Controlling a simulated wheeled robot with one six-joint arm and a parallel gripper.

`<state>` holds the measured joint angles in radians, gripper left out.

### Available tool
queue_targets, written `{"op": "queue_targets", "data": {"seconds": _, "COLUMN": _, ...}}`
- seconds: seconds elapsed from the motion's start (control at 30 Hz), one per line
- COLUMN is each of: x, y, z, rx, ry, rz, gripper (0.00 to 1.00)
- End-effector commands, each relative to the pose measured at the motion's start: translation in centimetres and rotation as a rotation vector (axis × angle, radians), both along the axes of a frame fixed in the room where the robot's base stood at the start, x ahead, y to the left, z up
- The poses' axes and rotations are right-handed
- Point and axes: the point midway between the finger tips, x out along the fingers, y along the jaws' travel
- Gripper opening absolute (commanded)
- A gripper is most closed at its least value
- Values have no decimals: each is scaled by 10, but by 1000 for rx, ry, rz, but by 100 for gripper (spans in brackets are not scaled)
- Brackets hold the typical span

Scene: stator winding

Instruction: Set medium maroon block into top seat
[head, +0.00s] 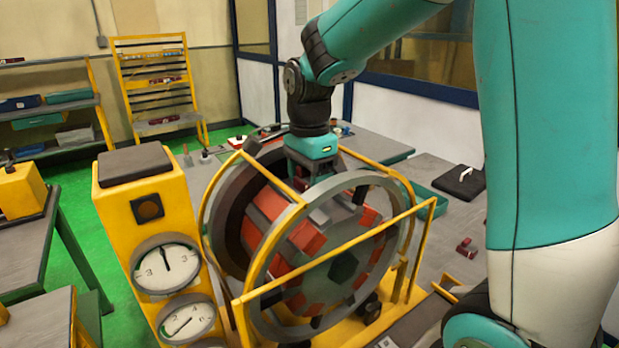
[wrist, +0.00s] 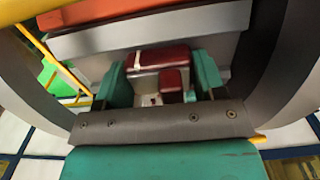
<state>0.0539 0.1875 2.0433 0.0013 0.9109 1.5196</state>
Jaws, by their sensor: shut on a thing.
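The stator drum (head: 345,268), with red-orange blocks around a grey core, lies within large grey rings in a yellow frame. My gripper (head: 313,172) reaches down from above to the top of the drum, between the rings. In the wrist view my gripper (wrist: 160,82) has its teal fingers on both sides of a maroon block (wrist: 158,58) and is shut on it. A smaller maroon part (wrist: 172,80) shows in front of it; I cannot tell whether it is the same piece. The top seat and the block's underside are hidden, so contact with the seat cannot be told.
Yellow guard rails (head: 340,258) cross in front of the drum and rise beside it. A yellow gauge stand (head: 150,215) is close on the left. A grey bench behind carries a teal tray (head: 428,200), a dark pad (head: 459,182) and a small maroon piece (head: 466,247).

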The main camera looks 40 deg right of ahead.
Motion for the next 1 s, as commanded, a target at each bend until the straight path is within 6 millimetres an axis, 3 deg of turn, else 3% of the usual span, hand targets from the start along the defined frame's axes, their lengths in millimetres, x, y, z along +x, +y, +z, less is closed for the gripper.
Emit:
{"op": "queue_targets", "data": {"seconds": 0.63, "x": 0, "y": 0, "z": -4, "rx": 0, "ry": -1, "rz": 0, "gripper": 21}}
{"op": "queue_targets", "data": {"seconds": 0.67, "x": 0, "y": 0, "z": -3, "rx": 0, "ry": -2, "rz": 0, "gripper": 70}}
{"op": "queue_targets", "data": {"seconds": 0.77, "x": 0, "y": 0, "z": -3, "rx": 0, "ry": -1, "rz": 0, "gripper": 93}}
{"op": "queue_targets", "data": {"seconds": 1.0, "x": 0, "y": 0, "z": -4, "rx": 0, "ry": 1, "rz": 0, "gripper": 93}}
